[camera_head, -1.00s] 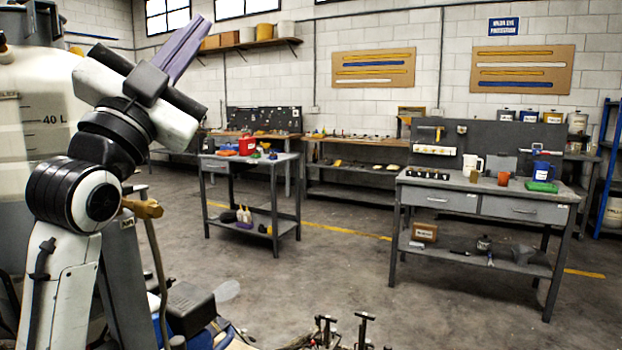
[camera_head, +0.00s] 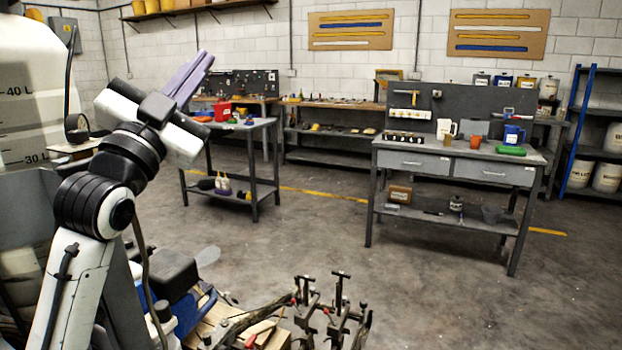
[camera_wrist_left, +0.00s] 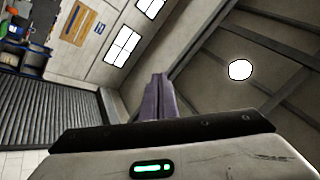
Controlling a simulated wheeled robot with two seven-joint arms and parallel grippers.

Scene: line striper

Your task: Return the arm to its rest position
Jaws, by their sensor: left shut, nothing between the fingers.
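My left arm (camera_head: 95,205) rises from the lower left of the head view and is bent at the elbow. Its left gripper (camera_head: 205,62) points up and to the right, with purple-grey fingers together and nothing between them. In the left wrist view the fingers (camera_wrist_left: 157,95) also show closed, against the wall and ceiling. The gripper is in free air, apart from the benches. My right gripper does not show in either view.
A large white tank (camera_head: 35,85) stands behind my arm at the left. A grey workbench (camera_head: 455,165) with drawers stands at the right, and a smaller grey table (camera_head: 262,123) stands mid-left. Clamps (camera_head: 335,305) and wood pieces lie at the bottom. Open floor (camera_head: 310,235) lies between.

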